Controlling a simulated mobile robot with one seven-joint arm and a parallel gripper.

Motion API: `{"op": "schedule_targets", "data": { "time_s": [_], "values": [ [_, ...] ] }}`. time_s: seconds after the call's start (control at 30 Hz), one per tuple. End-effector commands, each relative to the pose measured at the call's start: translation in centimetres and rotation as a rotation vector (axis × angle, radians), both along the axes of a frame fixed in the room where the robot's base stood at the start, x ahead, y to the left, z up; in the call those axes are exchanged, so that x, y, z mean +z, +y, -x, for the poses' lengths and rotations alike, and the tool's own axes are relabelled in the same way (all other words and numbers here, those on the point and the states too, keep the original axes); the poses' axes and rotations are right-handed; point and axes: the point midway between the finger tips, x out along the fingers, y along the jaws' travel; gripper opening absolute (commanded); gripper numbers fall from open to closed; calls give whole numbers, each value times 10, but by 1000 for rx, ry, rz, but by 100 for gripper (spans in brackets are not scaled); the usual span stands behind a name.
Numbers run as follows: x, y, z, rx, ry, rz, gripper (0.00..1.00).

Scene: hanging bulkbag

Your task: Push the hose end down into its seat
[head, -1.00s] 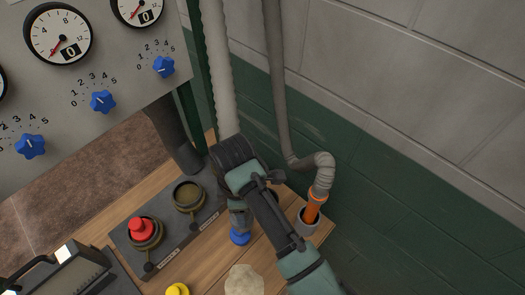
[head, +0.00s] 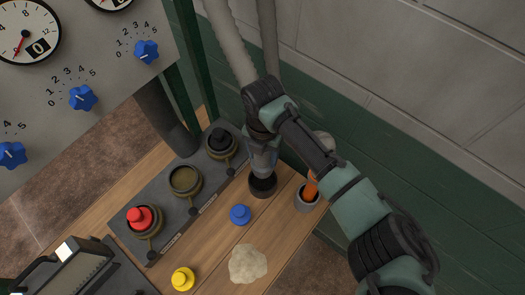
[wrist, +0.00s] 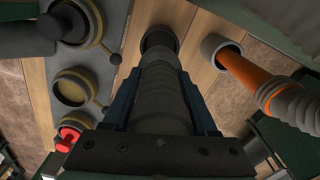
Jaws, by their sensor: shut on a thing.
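My gripper (head: 262,160) is shut on a thick grey hose (wrist: 160,95), just above a dark round seat (head: 263,188) on the wooden table. The hose runs up behind my wrist in the head view (head: 230,45). In the wrist view the lower end of the hose points at the seat (wrist: 160,33) and overlaps its near rim. The dark opening still shows beyond the hose end. I cannot tell whether the end is inside the seat or just over it.
A second hose with an orange end (head: 311,189) stands in a grey cup (head: 307,203) to the right. A dark block with several capped ports (head: 200,213) lies left. A blue cap (head: 240,214), yellow cap (head: 183,279) and pale lump (head: 248,263) lie in front.

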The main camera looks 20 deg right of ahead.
Motion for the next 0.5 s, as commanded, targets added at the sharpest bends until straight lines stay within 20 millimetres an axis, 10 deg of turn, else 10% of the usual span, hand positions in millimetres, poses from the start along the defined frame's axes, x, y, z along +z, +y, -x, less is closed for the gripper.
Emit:
{"op": "schedule_targets", "data": {
  "time_s": [0.5],
  "values": [
    [-56, 0, 0, -2, -1, 1, 0]
  ]
}}
